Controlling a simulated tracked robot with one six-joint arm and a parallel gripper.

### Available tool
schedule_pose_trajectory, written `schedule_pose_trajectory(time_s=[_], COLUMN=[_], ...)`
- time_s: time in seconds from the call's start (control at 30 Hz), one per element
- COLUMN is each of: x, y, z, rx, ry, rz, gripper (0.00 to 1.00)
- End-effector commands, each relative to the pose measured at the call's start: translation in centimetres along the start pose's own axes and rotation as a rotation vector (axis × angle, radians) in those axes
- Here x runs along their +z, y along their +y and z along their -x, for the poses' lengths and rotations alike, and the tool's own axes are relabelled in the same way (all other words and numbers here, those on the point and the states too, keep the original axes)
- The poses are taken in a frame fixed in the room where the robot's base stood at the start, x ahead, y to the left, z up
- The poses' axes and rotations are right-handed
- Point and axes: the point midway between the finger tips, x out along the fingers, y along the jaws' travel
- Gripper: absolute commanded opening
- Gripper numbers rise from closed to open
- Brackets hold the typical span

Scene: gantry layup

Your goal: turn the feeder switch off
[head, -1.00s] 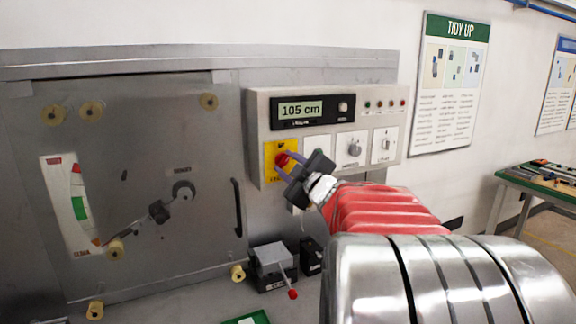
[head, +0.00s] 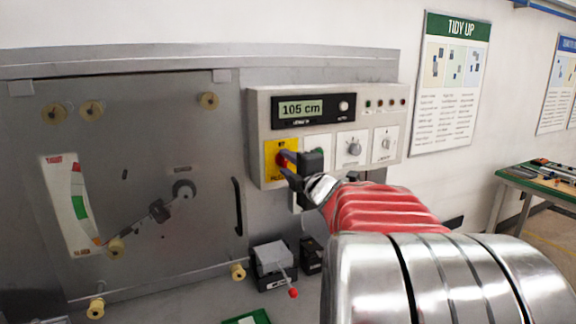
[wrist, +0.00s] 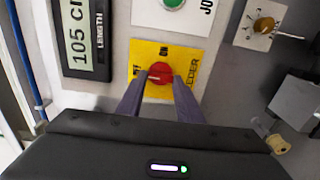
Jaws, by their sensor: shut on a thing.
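The feeder switch is a red rotary knob (wrist: 160,73) on a yellow plate (wrist: 148,56) lettered FEEDER, at the lower left of the grey control box. In the wrist view a pale line on the knob runs roughly sideways, with its end toward the left label, which is too blurred to read surely. My gripper (wrist: 161,80) is shut on the knob, one purple finger on each side. In the head view the yellow plate (head: 271,148) shows left of my gripper (head: 286,162), and the fingers partly hide the knob.
The control box has a display (head: 301,109) reading 105 cm, and two other knobs, one grey dial (head: 354,148) beside my gripper. A green button (wrist: 173,4) is close to the plate. A lever box (head: 273,264) with a red-tipped handle stands below. A door handle (head: 238,207) is left.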

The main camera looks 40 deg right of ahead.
Motion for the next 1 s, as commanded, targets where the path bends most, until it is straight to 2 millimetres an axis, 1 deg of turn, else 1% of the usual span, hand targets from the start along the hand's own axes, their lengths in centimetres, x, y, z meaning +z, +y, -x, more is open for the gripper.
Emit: schedule_pose_trajectory(time_s=[0.03,0.43,0.47,0.5,0.7,1.0], x=[-0.19,-0.18,-0.18,-0.17,-0.1,-0.02], y=[-0.45,-0.56,-0.57,-0.55,-0.35,-0.18], z=[-0.01,0.0,0.0,-0.01,-0.01,0.14], rx=[-0.007,-0.01,-0.01,-0.009,-0.006,-0.003], ry=[0.004,0.004,0.004,0.004,0.002,0.0], rz=[0.005,0.012,0.012,0.012,0.011,0.011], gripper=[0.1,0.1,0.35,0.38,0.52,0.52])
